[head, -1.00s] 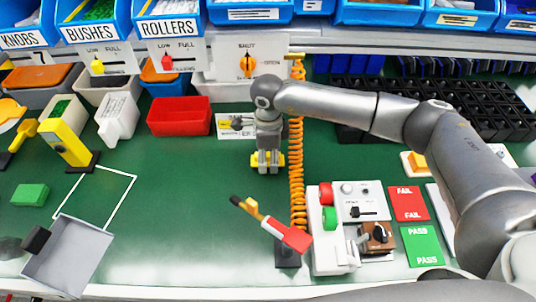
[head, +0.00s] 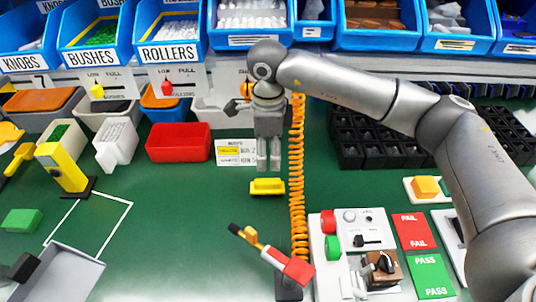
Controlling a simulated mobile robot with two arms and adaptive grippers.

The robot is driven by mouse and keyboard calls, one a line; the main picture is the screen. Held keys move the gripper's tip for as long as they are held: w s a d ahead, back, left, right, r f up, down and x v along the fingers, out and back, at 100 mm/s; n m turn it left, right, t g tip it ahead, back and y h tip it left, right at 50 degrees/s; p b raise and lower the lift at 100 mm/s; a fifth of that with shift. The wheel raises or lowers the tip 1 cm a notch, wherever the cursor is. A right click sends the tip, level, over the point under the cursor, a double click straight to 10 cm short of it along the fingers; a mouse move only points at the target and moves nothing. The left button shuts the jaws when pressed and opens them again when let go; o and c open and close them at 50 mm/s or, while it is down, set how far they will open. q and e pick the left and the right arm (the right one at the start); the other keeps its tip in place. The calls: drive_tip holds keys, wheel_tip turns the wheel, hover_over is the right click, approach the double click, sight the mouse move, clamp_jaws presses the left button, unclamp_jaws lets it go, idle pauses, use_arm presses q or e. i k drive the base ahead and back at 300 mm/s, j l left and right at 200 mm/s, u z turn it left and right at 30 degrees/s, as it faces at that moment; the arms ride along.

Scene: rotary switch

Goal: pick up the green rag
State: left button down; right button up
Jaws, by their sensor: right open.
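A small green folded-looking piece (head: 22,220), the only thing here that looks like the green rag, lies flat on the green bench at the far left of the head view. My right gripper (head: 268,167) points down near the middle of the bench, far to the right of the green piece. Its fingers are a little apart with nothing between them. A small yellow piece (head: 267,187) lies just below the fingertips in the view, apart from them. My left gripper is not in view.
A grey tray (head: 62,275) and a white outlined square (head: 90,222) are near the green piece. A yellow stand (head: 62,168) and a red bin (head: 178,142) are behind. An orange coiled hose (head: 298,180) hangs right of my gripper. The bench's middle is mostly clear.

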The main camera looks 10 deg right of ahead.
sight(21, 220)
drive_tip(key=u, duration=1.5)
drive_tip(key=k+j, duration=0.1)
drive_tip(key=k, duration=0.15)
